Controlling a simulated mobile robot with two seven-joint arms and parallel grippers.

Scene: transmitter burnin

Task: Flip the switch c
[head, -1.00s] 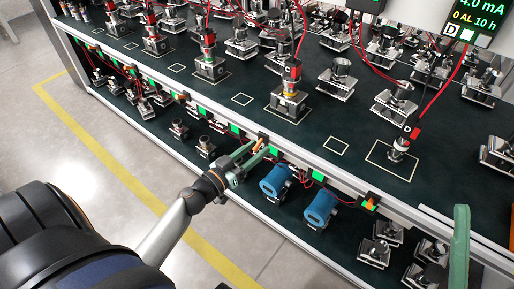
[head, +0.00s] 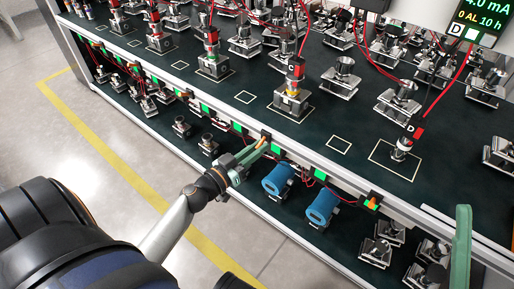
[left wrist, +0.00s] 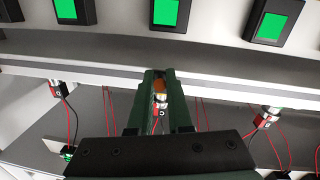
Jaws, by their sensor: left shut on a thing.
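The switch c (left wrist: 160,87) shows as a small orange lever on the front rail, between the fingertips of my left gripper. My left gripper (head: 261,146) reaches up to the front rail from the lower left, and its green fingers are shut on the lever. The fingers hide most of the switch. In the head view, a red-capped transmitter marked C (head: 294,72) stands on the upper shelf behind it. My right gripper is only partly in view as an upright green finger (head: 462,245) at the lower right; its opening cannot be told.
An orange-tipped switch (head: 371,203) sits on the rail to the right. Two blue devices (head: 321,207) stand on the lower shelf just right of my left gripper. Red wires hang under the rail. The floor at left is clear.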

